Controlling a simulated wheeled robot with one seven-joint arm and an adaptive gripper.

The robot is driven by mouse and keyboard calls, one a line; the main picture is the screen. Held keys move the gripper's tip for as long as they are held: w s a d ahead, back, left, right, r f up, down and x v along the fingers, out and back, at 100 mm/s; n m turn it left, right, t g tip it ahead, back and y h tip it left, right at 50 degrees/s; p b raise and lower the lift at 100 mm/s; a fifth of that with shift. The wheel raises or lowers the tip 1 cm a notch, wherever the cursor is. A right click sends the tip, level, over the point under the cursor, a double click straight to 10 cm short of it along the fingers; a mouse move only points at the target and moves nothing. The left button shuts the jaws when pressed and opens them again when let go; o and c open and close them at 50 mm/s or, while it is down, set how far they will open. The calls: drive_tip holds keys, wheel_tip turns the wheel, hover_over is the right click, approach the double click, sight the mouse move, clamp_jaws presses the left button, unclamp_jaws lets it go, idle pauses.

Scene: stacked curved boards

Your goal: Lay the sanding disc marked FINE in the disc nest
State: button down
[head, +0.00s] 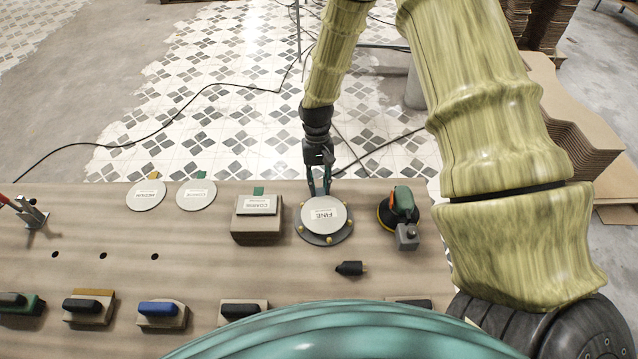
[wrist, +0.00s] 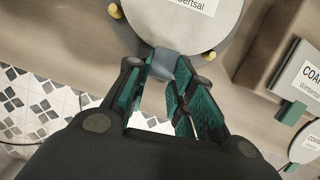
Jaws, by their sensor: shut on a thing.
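Two other discs (head: 146,195) (head: 196,194) lie at the left. A block with a COARSE label (head: 257,218) stands left of the nest. A green-and-black sander (head: 400,212) is close on its right. A small black pointed piece (head: 350,268) lies in front. Several handled blocks line the near edge.

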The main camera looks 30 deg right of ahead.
drive_tip(key=shift+f+b, duration=0.3)
drive_tip(key=shift+f, duration=0.45)
drive_tip(key=shift+r, duration=0.15)
drive_tip(key=shift+r+p, duration=0.55)
drive_tip(key=shift+r, duration=0.1)
drive_tip(key=c, duration=1.1)
unclamp_jaws()
drive_tip(key=shift+c, duration=0.2)
drive_tip(key=v, duration=1.2)
